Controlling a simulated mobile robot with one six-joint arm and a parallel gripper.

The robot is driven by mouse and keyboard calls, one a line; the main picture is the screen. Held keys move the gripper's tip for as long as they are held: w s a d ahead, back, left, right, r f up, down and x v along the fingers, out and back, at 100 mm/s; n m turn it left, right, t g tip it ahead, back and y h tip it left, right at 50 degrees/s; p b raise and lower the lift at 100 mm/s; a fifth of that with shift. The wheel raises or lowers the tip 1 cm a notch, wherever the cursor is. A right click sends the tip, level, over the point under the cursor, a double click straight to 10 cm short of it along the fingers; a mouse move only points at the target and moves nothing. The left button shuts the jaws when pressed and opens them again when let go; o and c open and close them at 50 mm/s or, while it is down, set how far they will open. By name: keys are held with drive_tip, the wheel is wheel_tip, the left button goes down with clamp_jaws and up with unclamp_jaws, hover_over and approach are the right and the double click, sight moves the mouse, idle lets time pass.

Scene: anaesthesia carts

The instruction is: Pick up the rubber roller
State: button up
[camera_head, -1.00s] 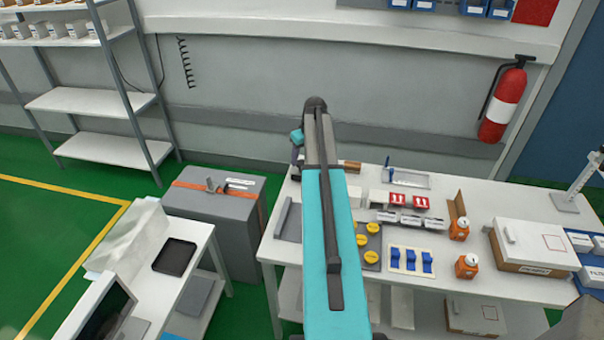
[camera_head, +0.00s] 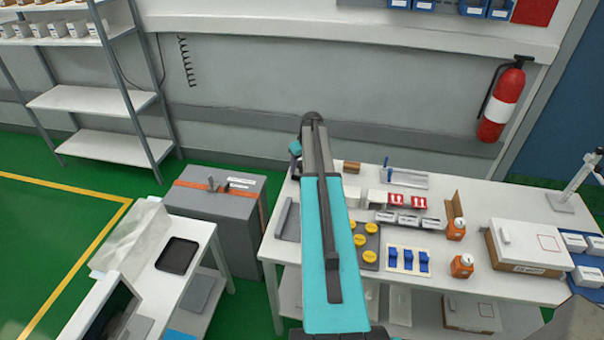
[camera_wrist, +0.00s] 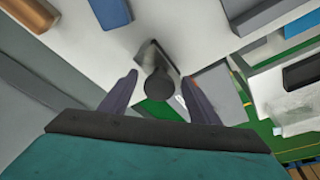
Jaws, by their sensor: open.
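A dark grey, rounded object (camera_wrist: 157,84), which looks like the rubber roller, is at the edge of the white table in the wrist view. It has a lighter grey flat part beside it. My gripper (camera_wrist: 159,78) is open, with one dark finger on each side of the roller. I see a gap on both sides, but cannot tell how far down the fingers reach. In the head view my arm hides the roller, and only a small part of my gripper (camera_head: 295,160) shows at the table's back left corner.
A brown block (camera_wrist: 33,12) and a blue-grey piece (camera_wrist: 110,12) lie near the roller. A grey tray (camera_head: 287,220) is at the table's left edge. A grey case (camera_head: 213,205) stands on the floor to the left. The wall (camera_head: 240,90) is close behind.

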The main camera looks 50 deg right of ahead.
clamp_jaws()
idle(0.4)
drive_tip(key=shift+r, duration=0.15)
drive_tip(key=shift+r+b, duration=1.1)
drive_tip(key=shift+r, duration=0.2)
drive_tip(key=shift+s+r, duration=0.15)
drive_tip(key=shift+r, duration=0.15)
drive_tip(key=s+a+r+b, duration=0.1)
drive_tip(key=s+a+b, duration=0.5)
drive_tip(key=s, duration=0.7)
drive_tip(key=shift+s+a+r, duration=0.3)
drive_tip(key=shift+s+a, duration=0.1)
drive_tip(key=shift+a, duration=0.35)
